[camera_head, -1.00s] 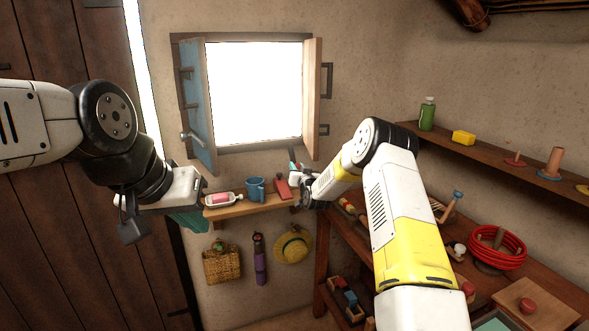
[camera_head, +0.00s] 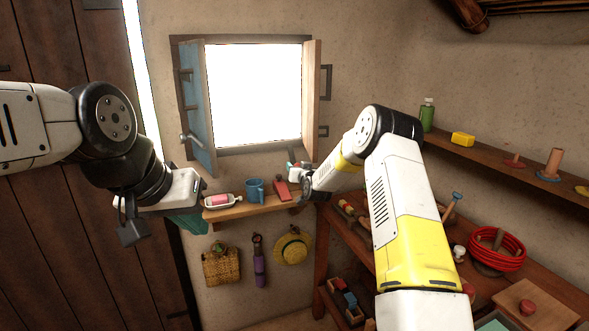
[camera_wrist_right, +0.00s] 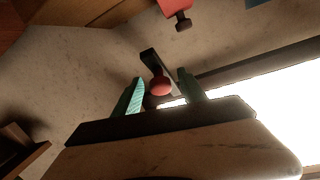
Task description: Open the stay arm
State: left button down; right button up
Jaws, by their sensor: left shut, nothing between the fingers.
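The stay arm looks to be the dark bar (camera_wrist_right: 150,60) with a red ball knob (camera_wrist_right: 160,86) beside the window in the right wrist view. My right gripper (camera_wrist_right: 160,90) has its green fingers apart, with the knob in the gap between them; I cannot tell whether they touch it. In the head view the right gripper (camera_head: 294,170) is at the window's lower right corner, mostly hidden by its own wrist. My left gripper (camera_head: 188,224) is shut and empty, left of the shelf, its teal fingers partly hidden by its body.
The window has a blue shutter (camera_head: 200,110) and a wooden shutter (camera_head: 313,98), both swung open. A small shelf (camera_head: 243,209) below holds a bottle (camera_head: 222,201), a blue mug (camera_head: 255,189) and a red object (camera_head: 281,190). A cluttered workbench (camera_head: 415,235) stands at right.

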jog(key=f+v, duration=0.1)
jog(key=v, duration=0.6)
jog(key=shift+s+r, duration=0.4)
jog(key=shift+r, duration=0.1)
